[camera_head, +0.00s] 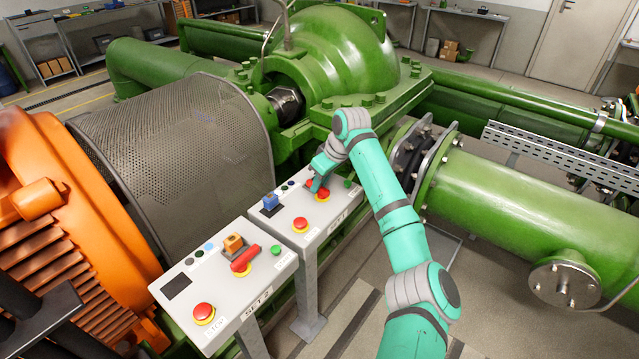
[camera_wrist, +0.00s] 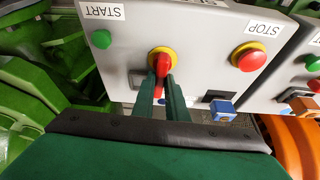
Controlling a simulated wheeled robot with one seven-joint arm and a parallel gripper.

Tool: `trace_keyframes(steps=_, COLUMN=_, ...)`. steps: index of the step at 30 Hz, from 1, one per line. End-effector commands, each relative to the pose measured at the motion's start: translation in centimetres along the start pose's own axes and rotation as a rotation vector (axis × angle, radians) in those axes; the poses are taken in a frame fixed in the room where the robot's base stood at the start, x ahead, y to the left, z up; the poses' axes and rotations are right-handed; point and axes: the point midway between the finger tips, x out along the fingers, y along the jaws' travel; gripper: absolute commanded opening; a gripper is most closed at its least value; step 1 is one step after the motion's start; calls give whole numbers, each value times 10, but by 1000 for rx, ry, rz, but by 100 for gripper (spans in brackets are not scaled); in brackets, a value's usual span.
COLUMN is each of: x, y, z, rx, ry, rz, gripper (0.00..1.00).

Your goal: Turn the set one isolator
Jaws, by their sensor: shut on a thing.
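The far control box (camera_head: 300,243), beyond the one marked SET 2, carries a red isolator handle on a yellow round plate. My gripper (camera_head: 318,186) is over this handle and hides much of it in the head view. In the wrist view, the isolator handle (camera_wrist: 162,62) sits between the two fingertips of my gripper (camera_wrist: 162,80), which are shut on it. The handle points roughly along the fingers. On the same box are a red stop button (camera_wrist: 249,57) on yellow, a green start button (camera_wrist: 102,39) and a blue block (camera_wrist: 222,109).
The nearer SET 2 box (camera_head: 180,305) has its own red handle (camera_head: 245,258), an orange block (camera_head: 233,242) and a stop button (camera_head: 203,312). A mesh guard (camera_head: 165,140) and orange motor (camera_head: 70,210) stand left. Green pipework (camera_head: 520,205) runs to the right.

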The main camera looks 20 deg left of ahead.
Motion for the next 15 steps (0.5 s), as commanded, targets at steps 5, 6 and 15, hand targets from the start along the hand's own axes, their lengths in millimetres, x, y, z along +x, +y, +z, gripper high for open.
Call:
trace_keyframes(steps=5, x=0, y=0, z=0, rx=102, ry=2, rz=42, gripper=0)
trace_keyframes(steps=6, x=0, y=1, z=0, rx=133, ry=2, rz=53, gripper=0)
trace_keyframes(steps=15, x=0, y=3, z=0, rx=391, ry=2, rz=161, gripper=0)
